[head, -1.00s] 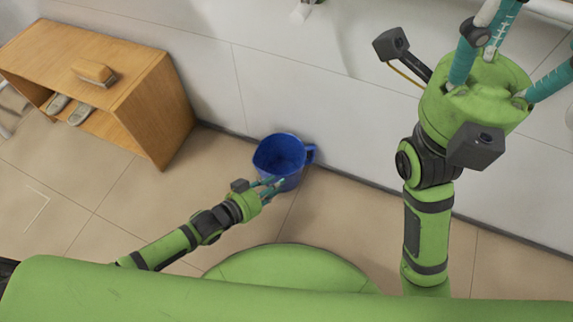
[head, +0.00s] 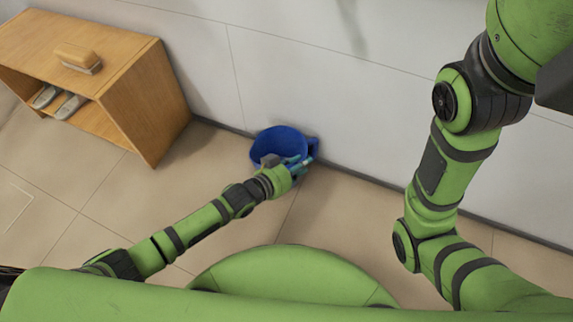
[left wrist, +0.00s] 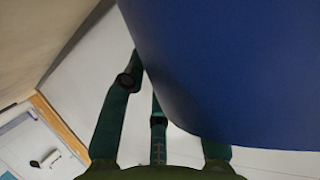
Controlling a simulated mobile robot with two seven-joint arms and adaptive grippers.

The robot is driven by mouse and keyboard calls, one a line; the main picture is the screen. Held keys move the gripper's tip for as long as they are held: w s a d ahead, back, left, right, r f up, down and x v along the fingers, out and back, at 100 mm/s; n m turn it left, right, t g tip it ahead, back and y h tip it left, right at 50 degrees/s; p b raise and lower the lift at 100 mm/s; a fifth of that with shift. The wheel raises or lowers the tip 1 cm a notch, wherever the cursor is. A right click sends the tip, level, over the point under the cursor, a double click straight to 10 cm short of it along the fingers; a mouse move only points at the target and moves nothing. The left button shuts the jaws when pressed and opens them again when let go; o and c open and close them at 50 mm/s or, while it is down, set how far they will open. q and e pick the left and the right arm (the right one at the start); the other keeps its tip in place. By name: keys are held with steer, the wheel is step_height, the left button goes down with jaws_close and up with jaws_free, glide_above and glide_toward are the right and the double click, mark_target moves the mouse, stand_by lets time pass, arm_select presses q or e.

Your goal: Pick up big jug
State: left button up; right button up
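The big jug (head: 281,143) is blue and stands on the floor against the white wall, with its handle on its right side. In the left wrist view the jug (left wrist: 235,70) fills the upper right, very close. My left gripper (head: 300,166) is at the jug's front right side, near the handle. Its teal fingers look spread open in the left wrist view (left wrist: 150,105); one is partly hidden behind the jug. Whether any finger touches the jug is unclear. My right arm rises at the right of the head view; its fingers are out of frame.
A wooden shoe cabinet (head: 155,105) stands at the left, with a brush (head: 78,57) on top and grey shoes (head: 57,102) inside. The wall (head: 380,110) runs close behind the jug. The tiled floor (head: 110,190) between cabinet and jug is clear.

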arm_select(q)
steer(key=shift+w+d, duration=0.1)
jaws_close()
steer(key=shift+r, duration=0.1)
stand_by(0.3)
